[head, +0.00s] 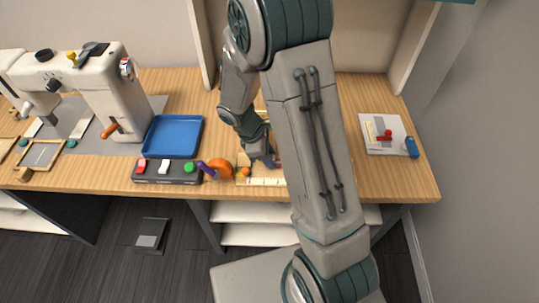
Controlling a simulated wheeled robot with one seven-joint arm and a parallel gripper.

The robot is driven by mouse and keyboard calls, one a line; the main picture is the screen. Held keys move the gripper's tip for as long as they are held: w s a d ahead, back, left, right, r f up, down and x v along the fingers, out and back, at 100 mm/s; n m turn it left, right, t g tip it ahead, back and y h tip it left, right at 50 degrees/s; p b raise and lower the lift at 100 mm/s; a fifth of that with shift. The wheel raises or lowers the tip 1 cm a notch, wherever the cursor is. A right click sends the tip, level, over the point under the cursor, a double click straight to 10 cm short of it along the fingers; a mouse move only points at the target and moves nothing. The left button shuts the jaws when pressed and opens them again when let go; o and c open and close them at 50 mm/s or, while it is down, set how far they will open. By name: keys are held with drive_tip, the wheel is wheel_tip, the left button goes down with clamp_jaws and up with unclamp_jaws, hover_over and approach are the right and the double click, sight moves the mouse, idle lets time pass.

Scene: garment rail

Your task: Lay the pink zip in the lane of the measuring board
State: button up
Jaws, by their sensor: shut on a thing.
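My gripper (262,160) points down at the table's front middle, beside my large arm link. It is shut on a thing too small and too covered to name. I cannot make out the pink zip. A pale strip with marks (264,182), which looks like part of the measuring board, lies at the table's front edge just below my gripper. My arm hides its right part, and its lane cannot be made out.
Left of my gripper are an orange disc (220,168), a purple item (206,169), a black box with coloured knobs (167,171) and a blue tray (173,136). A sewing machine (110,95) stands at the left.

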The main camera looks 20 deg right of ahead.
drive_tip(key=o, duration=1)
drive_tip(key=shift+c, duration=0.2)
drive_tip(key=v, duration=1.2)
drive_tip(key=s+d+r+m+t+y, duration=0.4)
drive_tip(key=s+r+m, duration=0.6)
drive_tip(key=s+m, duration=0.4)
drive_tip(key=shift+s+d+m+p, duration=0.25)
drive_tip(key=shift+s+m+p, duration=0.1)
drive_tip(key=shift+s, duration=0.25)
drive_tip(key=shift+r, duration=0.15)
